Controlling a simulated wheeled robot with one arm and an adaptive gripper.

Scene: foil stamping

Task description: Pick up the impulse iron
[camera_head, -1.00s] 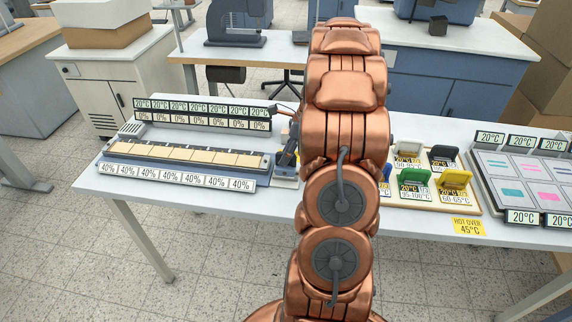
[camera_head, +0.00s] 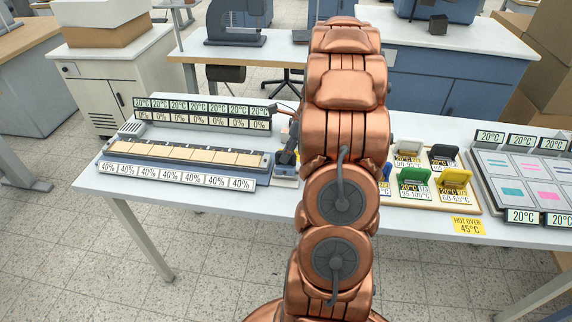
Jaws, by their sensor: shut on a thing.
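A dark, slanted tool-like object (camera_head: 287,152), which looks like the impulse iron, shows at the left edge of my copper arm. A small pale-and-blue base (camera_head: 286,180) shows just below it.
A long strip unit (camera_head: 187,170) with pale pads and 40% labels lies at left on the white table (camera_head: 150,205). A board (camera_head: 402,198) of coloured stamps, a yellow warning sign (camera_head: 468,226) and a foil-sample panel (camera_head: 480,165) lie at right.

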